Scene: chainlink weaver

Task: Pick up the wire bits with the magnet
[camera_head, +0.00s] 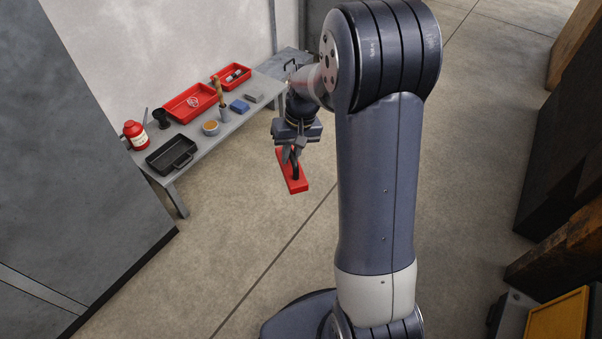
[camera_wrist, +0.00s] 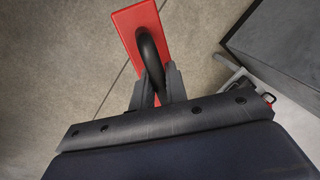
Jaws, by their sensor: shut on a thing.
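The magnet is a flat red bar with a black loop handle. In the head view the magnet (camera_head: 291,171) hangs in the air in front of the table, over the floor. My gripper (camera_head: 292,153) is shut on its black handle. The wrist view shows the magnet (camera_wrist: 145,28) beyond the fingers, with my gripper (camera_wrist: 160,88) closed around the handle. The underside of the magnet is hidden. I cannot make out any wire bits on the floor or on the magnet.
A grey table (camera_head: 194,158) along the wall holds a red tray (camera_head: 189,103), another red tray (camera_head: 231,77), a black pan (camera_head: 171,154), a red container (camera_head: 135,134) and a blue block (camera_head: 239,106). Dark wooden furniture stands at the right. The floor between is clear.

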